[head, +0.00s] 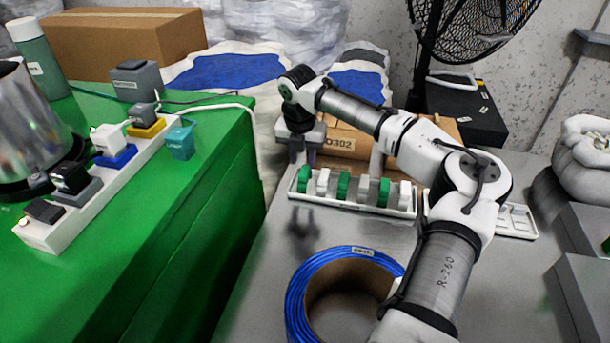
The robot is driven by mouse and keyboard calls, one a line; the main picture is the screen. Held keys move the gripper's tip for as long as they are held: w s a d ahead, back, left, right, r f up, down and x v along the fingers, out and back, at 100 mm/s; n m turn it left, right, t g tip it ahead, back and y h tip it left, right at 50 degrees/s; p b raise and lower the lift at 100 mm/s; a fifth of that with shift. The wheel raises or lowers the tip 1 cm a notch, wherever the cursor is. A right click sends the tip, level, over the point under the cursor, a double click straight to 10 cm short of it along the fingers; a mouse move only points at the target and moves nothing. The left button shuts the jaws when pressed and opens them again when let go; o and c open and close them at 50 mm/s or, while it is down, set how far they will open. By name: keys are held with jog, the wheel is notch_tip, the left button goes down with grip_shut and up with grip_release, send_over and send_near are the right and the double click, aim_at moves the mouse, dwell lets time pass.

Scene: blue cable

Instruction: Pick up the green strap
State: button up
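A white tray (350,205) on the grey table holds green and white strips standing in a row. The green ones, which look like the green strap, are a left one (304,178), a middle one (343,187) and a right one (383,192). I cannot tell which of them is meant. My gripper (304,160) points down above the tray's left end, close over the left green strip. Its two grey fingers are apart with a gap between them, and nothing shows between them. The fingertips' exact height over the strip is hard to tell.
A blue cable coil (300,290) lies in front of the tray. A cardboard box (345,140) is behind it. A green table (190,230) at left carries a power strip (60,235) with plugs. Grey boxes (585,285) stand at right.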

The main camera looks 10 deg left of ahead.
aim_at(304, 172)
jog(key=shift+w+d+f, duration=0.1)
jog(key=shift+w+f, duration=0.1)
jog(key=shift+f, duration=1.5)
jog(key=shift+w+d+f, duration=0.1)
jog(key=shift+w+f, duration=0.1)
jog(key=shift+f, duration=1.5)
jog(key=shift+c, duration=0.4)
jog(key=c, duration=0.6)
jog(key=shift+r, duration=0.1)
